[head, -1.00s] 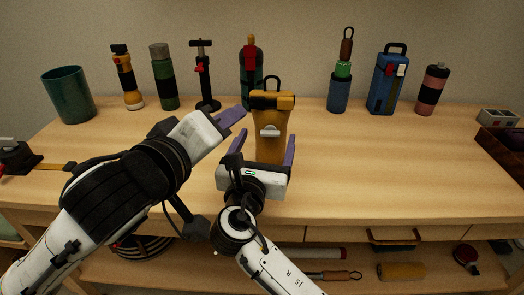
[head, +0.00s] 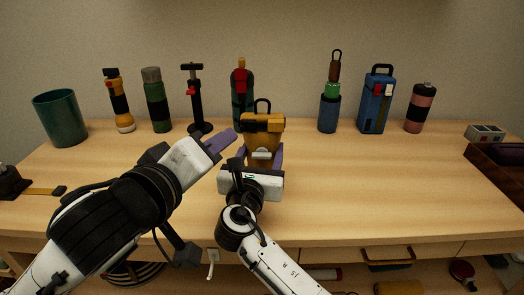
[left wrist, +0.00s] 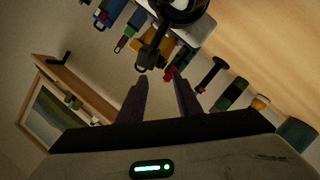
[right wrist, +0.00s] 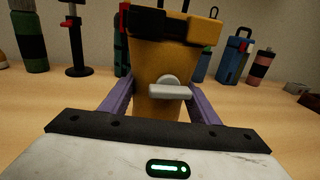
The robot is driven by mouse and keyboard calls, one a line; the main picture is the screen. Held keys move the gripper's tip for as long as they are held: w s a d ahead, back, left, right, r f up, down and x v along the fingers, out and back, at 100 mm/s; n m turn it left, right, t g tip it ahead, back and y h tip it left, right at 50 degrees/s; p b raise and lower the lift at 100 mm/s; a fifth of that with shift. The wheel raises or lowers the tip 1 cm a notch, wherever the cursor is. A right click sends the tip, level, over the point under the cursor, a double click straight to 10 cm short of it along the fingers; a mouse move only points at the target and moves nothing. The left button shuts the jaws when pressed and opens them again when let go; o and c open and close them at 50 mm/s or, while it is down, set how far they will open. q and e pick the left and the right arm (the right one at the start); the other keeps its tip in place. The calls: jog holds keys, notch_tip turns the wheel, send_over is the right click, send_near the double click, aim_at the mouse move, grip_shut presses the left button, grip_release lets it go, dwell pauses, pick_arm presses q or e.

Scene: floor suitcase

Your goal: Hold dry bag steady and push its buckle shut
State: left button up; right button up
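The dry bag (head: 264,141) is yellow and stands upright near the middle of the table, with a black loop on top. Its rolled top carries a dark buckle piece (right wrist: 147,22) beside a yellow part (right wrist: 195,28); whether they are joined is unclear. A grey valve (right wrist: 170,90) sits on its front. My right gripper (head: 261,155) is at its front, with purple fingers against both sides of the lower bag. My left gripper (head: 227,139) is left of the bag's top, its fingers apart and empty. The left wrist view shows those fingers (left wrist: 157,82) with a gap.
Behind stand a teal cup (head: 61,117), a flashlight (head: 119,103), a green bottle (head: 155,100), a black pump-like tool (head: 196,104), a blue container (head: 376,102) and a pink bottle (head: 420,109). A dark tray (head: 496,160) is at right. The table's right half is mostly clear.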

pick_arm(q)
jog(key=shift+w+f, duration=0.1)
jog(key=c, duration=0.5)
jog(key=w+f, duration=0.1)
jog(key=a+f+g, duration=0.1)
jog(key=f, duration=0.1)
jog(key=w+a+f+g, duration=0.1)
jog(key=shift+w+a+f+m+h, duration=0.1)
jog(key=shift+w+f+m+h, duration=0.1)
jog(key=shift+w+m+h, duration=0.15)
grip_shut()
jog(key=a+r+n+h, duration=0.2)
jog(key=a+n+h, duration=0.1)
jog(key=a+h, duration=0.4)
jog(key=shift+a+g+h, duration=0.3)
jog(key=shift+a+h, duration=0.05)
jog(key=shift+a, duration=0.8)
jog(key=shift+s+n, duration=0.1)
jog(key=shift+n, duration=0.15)
